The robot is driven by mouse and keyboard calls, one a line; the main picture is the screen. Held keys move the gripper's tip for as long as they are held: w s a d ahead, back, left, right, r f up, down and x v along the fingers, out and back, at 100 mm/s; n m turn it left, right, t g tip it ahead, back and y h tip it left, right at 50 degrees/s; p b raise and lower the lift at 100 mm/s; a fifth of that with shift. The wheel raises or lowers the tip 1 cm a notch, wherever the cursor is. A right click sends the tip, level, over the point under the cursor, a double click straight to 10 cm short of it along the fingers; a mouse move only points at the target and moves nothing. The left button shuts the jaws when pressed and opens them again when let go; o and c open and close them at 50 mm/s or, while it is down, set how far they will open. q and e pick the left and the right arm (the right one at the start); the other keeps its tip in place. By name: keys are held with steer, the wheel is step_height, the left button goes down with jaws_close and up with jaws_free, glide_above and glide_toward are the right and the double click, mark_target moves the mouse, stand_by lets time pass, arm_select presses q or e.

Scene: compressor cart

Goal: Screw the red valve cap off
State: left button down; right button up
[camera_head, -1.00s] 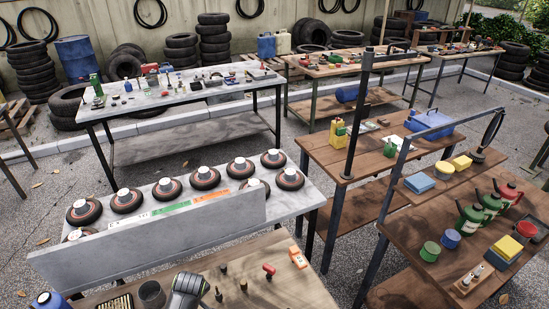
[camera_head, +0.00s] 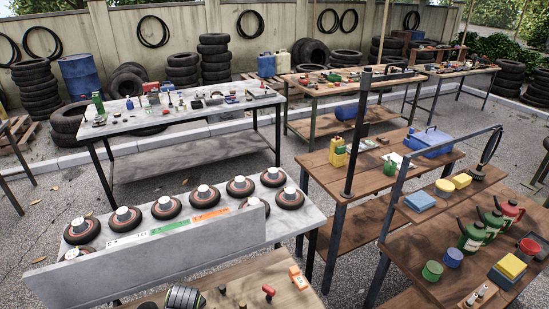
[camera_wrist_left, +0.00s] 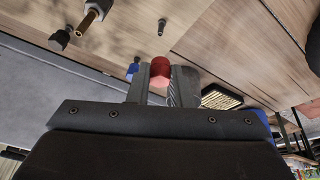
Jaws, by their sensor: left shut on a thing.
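In the left wrist view a round red cap (camera_wrist_left: 160,72) sits between the fingertips of my left gripper (camera_wrist_left: 161,84), which is shut on it. Its lower part is hidden between the fingers, so I cannot tell whether it is still seated on a valve. A brown wooden surface (camera_wrist_left: 225,45) shows beyond it. In the head view my left gripper's fingers are out of sight; only a dark rounded part of my arm shows at the bottom edge. My right gripper is in neither view.
A red-topped piece (camera_head: 268,290) and an orange device (camera_head: 297,277) lie on the near wooden bench (camera_head: 250,273). Behind it stands a grey panel (camera_head: 150,258) and a table with several small wheels (camera_head: 167,208). Dark and brass stems (camera_wrist_left: 95,14) show near the gripper.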

arm_select(q)
steer(key=shift+r, duration=2.45)
